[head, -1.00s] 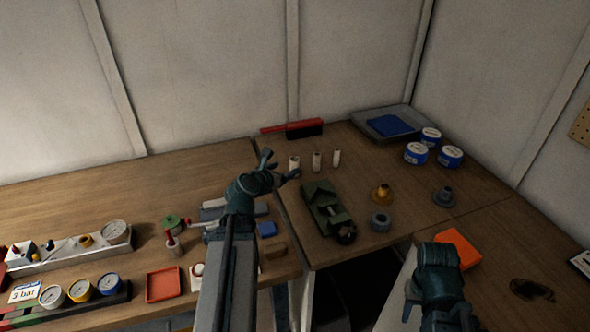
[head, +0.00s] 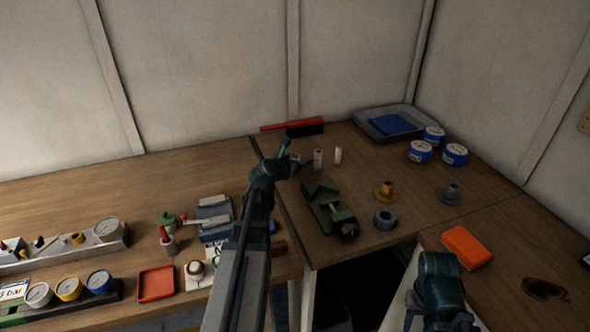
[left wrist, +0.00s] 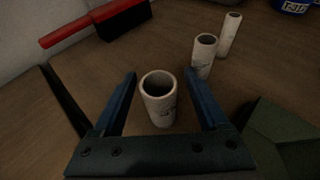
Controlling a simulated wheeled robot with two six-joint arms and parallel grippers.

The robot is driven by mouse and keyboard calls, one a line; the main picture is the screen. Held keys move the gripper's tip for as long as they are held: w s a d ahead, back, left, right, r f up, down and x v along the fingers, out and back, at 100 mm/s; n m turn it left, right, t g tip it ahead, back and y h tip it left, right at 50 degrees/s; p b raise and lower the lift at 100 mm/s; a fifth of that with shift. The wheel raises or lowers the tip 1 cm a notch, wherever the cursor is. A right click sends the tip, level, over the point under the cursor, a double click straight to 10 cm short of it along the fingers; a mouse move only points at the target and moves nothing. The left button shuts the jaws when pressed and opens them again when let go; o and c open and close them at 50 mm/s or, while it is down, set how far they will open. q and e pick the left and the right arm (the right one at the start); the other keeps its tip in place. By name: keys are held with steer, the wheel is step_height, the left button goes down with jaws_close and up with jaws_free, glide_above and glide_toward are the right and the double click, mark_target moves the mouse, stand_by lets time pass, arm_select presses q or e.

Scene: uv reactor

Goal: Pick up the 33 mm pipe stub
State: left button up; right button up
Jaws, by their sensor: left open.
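Three white pipe stubs stand upright in a row at the back of the right bench. The left wrist view shows the nearest and widest stub (left wrist: 159,100), a middle one (left wrist: 203,57) and a slimmer far one (left wrist: 230,36). Their printed marks are too small to read. My left gripper (left wrist: 159,73) is open, with its fingers on either side of the nearest stub and visible gaps to it. In the head view my left gripper (head: 295,153) partly covers that stub; the middle stub (head: 318,159) and far stub (head: 338,155) are clear. My right arm shows, but its fingers do not.
A red-handled brush (head: 303,128) lies behind the stubs. A green vise (head: 330,209) stands in front. Blue-and-white tubs (head: 420,152) and a grey tray (head: 413,116) are at the back right. A brass fitting (head: 384,191) and a grey ring (head: 384,219) stand right of the vise.

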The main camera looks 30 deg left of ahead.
arm_select(q)
steer(key=shift+w+a+f, duration=0.1)
steer(key=shift+w+f, duration=0.15)
steer(key=shift+w, duration=0.3)
steer(key=shift+r, duration=0.1)
steer(key=shift+c, duration=0.6)
jaws_close()
